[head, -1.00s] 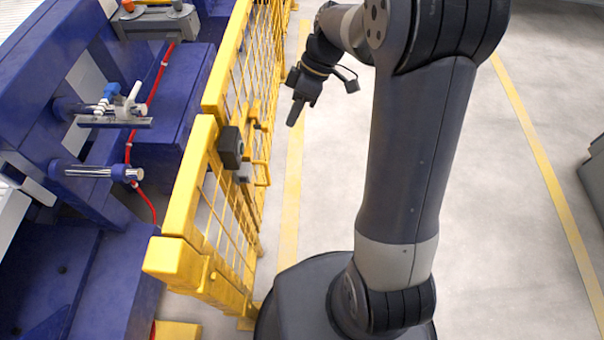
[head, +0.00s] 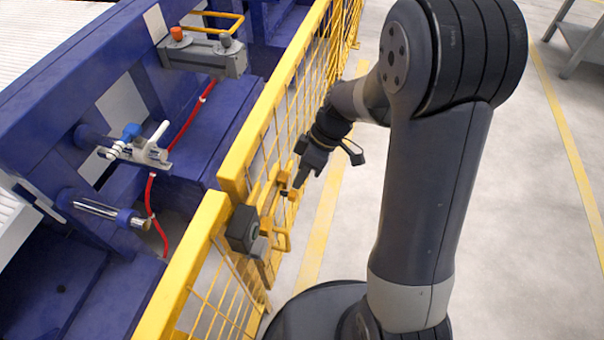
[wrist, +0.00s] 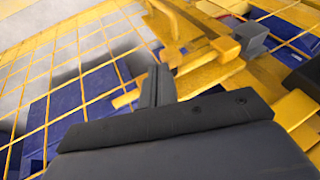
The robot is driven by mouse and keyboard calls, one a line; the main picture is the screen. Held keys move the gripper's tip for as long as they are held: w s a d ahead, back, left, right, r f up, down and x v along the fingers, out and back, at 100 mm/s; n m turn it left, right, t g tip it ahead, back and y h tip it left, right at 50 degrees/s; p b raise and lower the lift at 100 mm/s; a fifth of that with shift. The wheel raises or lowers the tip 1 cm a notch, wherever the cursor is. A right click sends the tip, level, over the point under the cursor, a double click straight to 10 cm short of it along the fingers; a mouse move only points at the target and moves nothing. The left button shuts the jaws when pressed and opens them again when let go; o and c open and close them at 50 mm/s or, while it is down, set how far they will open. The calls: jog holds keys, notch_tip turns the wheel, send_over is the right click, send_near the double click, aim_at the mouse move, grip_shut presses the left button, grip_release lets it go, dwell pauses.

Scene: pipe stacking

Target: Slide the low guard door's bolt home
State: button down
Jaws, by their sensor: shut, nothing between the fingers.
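The low yellow guard door (head: 285,130) is a mesh panel on the left of my arm, and it looks closed against the neighbouring yellow fence section (head: 185,275). Yellow bolt hardware (head: 268,195) sits on the door near the joint, and it also shows in the wrist view (wrist: 205,75). I cannot tell how far the bolt is slid. My gripper (head: 297,188) is shut and empty, pointing down beside the bolt hardware. In the wrist view its closed fingers (wrist: 157,85) lie close to the yellow parts; contact is unclear.
A dark box (head: 242,228) and a yellow handle loop (head: 283,240) sit at the joint. Blue machinery (head: 190,135) with a red cable (head: 151,200) stands behind the fence. Grey floor (head: 490,220) to the right is open. A grey table (head: 580,40) stands far right.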

aim_at(293, 200)
jog(key=s, duration=0.2)
jog(key=s+a+b, duration=0.1)
jog(key=s, duration=0.1)
jog(key=s+a, duration=0.1)
jog(key=s, duration=0.1)
jog(key=shift+a+b, duration=0.1)
jog(key=shift+b, duration=0.3)
